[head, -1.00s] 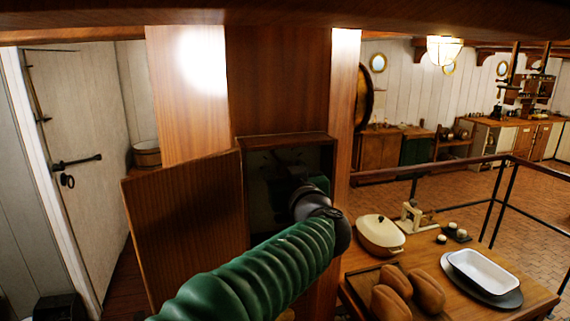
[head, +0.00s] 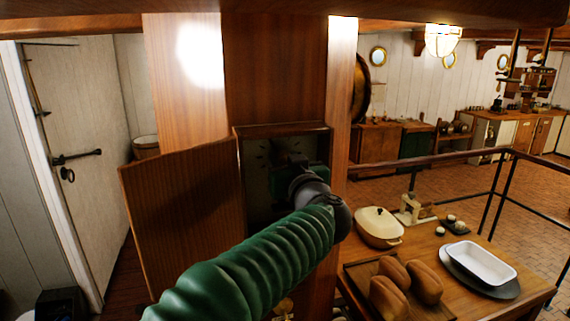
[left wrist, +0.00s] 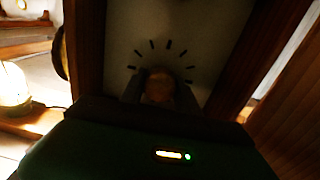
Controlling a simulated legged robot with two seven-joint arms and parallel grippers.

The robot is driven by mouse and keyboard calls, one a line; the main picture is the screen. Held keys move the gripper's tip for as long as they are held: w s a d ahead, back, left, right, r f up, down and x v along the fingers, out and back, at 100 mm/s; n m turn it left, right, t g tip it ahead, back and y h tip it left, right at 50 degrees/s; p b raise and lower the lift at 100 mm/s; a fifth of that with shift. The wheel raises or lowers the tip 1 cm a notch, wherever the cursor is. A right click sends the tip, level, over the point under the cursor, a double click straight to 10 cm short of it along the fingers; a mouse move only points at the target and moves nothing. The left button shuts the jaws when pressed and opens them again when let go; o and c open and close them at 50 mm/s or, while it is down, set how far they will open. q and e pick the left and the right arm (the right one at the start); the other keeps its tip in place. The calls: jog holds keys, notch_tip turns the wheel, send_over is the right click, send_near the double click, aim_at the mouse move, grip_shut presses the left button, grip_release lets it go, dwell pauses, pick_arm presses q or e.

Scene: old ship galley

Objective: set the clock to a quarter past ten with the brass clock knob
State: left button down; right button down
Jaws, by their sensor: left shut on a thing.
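The clock face (head: 258,168) sits in shadow inside an open wooden wall box (head: 285,130). In the left wrist view the pale face (left wrist: 200,38) shows dark tick marks in an arc. I cannot make out the hands or the time. My left gripper (head: 292,164) reaches into the box, its tips mostly hidden by my green arm. In the left wrist view its two fingers are shut around the brownish brass clock knob (left wrist: 160,88) at the face's middle. My right gripper is not in view.
The box's wooden door (head: 180,220) hangs open to the left. A table (head: 440,252) at the lower right bears loaves (head: 425,283), a cream pot (head: 378,228) and a white dish (head: 480,262). A railing (head: 440,162) runs behind it.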

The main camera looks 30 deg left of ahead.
pick_arm(q)
jog(key=m+b, duration=0.2)
jog(key=b, duration=0.1)
jog(key=shift+f+m, duration=0.35)
jog(key=shift+m, duration=0.05)
jog(key=shift+w+m+b, duration=0.1)
jog(key=shift+m+b, duration=0.8)
jog(key=shift+b, duration=0.05)
jog(key=m+b, duration=0.1)
jog(key=m, duration=0.1)
jog(key=shift+d+r+m, duration=0.1)
jog(key=shift+m, duration=0.2)
jog(key=m+b, duration=0.1)
jog(key=m, duration=0.1)
jog(key=shift+m, duration=0.3)
jog(key=m, duration=0.2)
jog(key=shift+m+b, duration=0.3)
jog(key=m, duration=0.3)
jog(key=shift+m, duration=0.3)
jog(key=m, duration=0.3)
jog(key=shift+g, duration=0.3)
jog(key=m+p, duration=0.1)
jog(key=m, duration=0.3)
jog(key=shift+m, duration=0.4)
